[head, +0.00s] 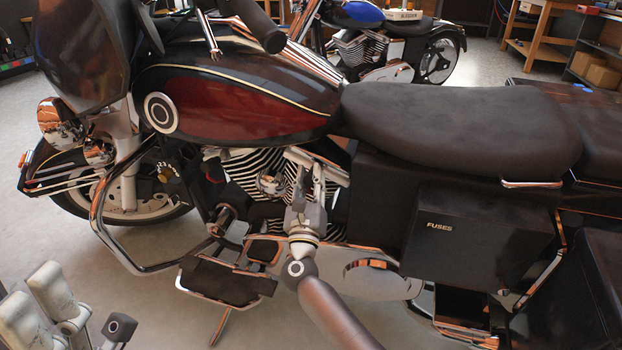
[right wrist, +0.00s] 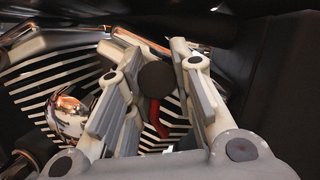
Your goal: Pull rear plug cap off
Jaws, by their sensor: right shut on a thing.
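My right gripper (head: 310,170) reaches up against the motorcycle's engine, just below the seat front and tank. In the right wrist view its two fingers (right wrist: 158,75) stand on either side of a dark round plug cap (right wrist: 158,84) and are shut on it. A red piece (right wrist: 157,117) shows below the cap. Whether the cap sits on its plug or is off it cannot be told. In the head view the cap is hidden by the gripper. My left gripper (head: 45,300) is at the lower left, partly cut off, away from the motorcycle; its jaw opening is unclear.
Striped engine fins (head: 255,170) and a chrome dome (right wrist: 68,115) are close to the right gripper's left. The tank (head: 240,105) and seat (head: 450,125) overhang it. A black fuse box (head: 470,245) stands at right.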

